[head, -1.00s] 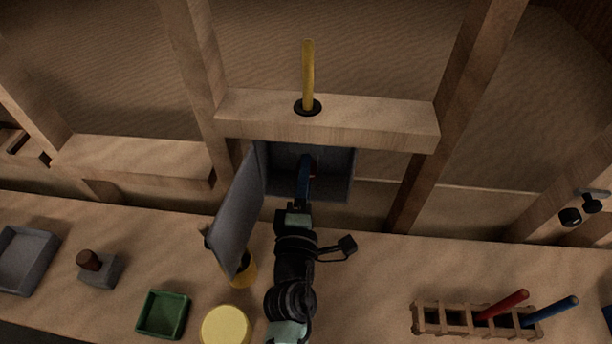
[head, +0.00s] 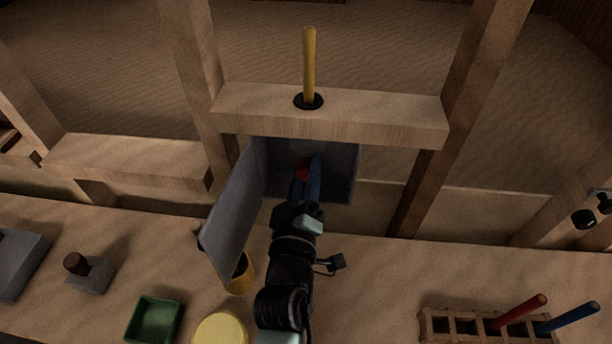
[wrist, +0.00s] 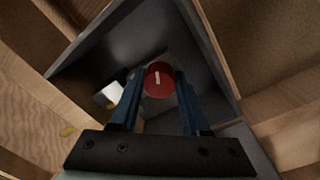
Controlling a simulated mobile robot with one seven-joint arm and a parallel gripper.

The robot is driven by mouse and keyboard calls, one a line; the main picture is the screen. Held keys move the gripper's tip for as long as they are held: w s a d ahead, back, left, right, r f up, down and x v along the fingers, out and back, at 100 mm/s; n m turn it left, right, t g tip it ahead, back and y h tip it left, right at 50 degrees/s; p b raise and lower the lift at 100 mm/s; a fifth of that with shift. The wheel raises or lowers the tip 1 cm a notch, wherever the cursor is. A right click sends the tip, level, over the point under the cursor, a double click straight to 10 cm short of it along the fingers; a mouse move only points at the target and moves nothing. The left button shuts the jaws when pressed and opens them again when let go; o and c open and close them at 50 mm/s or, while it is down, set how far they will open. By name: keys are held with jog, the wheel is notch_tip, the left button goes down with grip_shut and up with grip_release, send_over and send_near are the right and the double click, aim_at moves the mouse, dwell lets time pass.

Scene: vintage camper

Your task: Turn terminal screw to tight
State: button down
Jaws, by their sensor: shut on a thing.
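The terminal screw (wrist: 158,79) is a round red knob with a short white mark, nearly upright in the wrist view. In the head view my gripper (head: 305,178) reaches into the box from the front. The grey box (head: 342,172) hangs under a wooden ledge. Its door (head: 232,215) stands open to the left. The fingers hide part of the box's inside.
A yellow rod (head: 309,65) stands on the ledge above. On the bench are a green tray (head: 155,318), a yellow round lid (head: 220,330), a grey block with a brown knob (head: 90,275), and a wooden rack (head: 440,325) with red and blue sticks.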

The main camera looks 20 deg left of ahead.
jog(key=shift+m, duration=0.3)
jog(key=shift+c, duration=1.9)
grip_release()
jog(key=v, duration=1.3)
jog(key=shift+b, duration=0.4)
